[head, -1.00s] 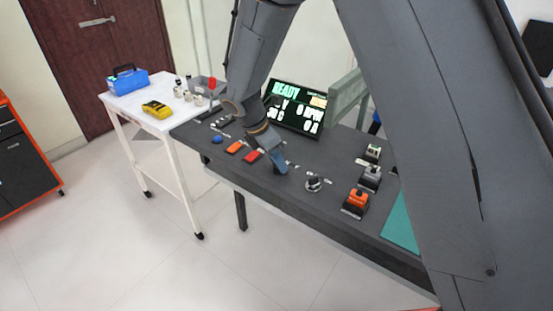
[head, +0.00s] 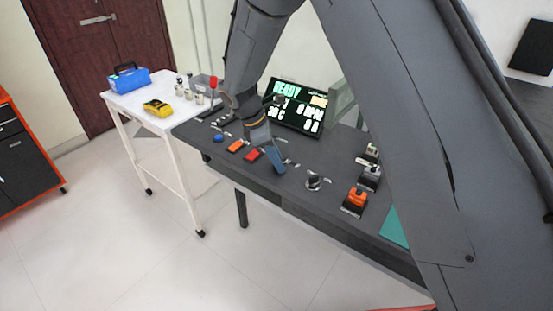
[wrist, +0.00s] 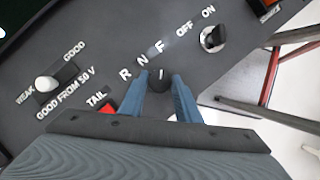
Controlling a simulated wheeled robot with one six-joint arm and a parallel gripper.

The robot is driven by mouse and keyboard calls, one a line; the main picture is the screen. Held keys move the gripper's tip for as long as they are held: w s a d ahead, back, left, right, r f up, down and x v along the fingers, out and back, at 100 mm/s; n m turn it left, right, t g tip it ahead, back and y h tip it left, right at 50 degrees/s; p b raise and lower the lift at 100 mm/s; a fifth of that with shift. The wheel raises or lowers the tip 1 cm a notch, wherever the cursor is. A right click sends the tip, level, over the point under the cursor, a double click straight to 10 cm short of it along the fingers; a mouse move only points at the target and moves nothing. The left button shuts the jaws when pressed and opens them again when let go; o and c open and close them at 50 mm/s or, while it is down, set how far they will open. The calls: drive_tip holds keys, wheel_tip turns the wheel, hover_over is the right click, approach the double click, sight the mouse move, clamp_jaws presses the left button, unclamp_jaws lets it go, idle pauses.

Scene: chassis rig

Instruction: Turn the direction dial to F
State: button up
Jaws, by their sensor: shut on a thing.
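The direction dial (wrist: 160,80) is a small dark knob with a white pointer mark, seen in the wrist view. The letters R, N and F (wrist: 159,46) are printed in an arc beyond it. The white mark points up the picture, roughly toward F. My gripper (wrist: 160,87) has its two blue fingers on either side of the knob, shut on it. In the head view my gripper (head: 279,168) reaches down to the panel (head: 290,190), and the dial is hidden there.
An OFF/ON knob (wrist: 213,38) stands to the right of the dial. The lit READY display (head: 295,107) stands behind, and an orange-topped unit (head: 355,202) sits at the right.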

drive_tip(key=shift+w, duration=0.15)
drive_tip(key=o, duration=1.1)
drive_tip(key=shift+b+v, duration=0.8)
drive_tip(key=shift+v, duration=3.15)
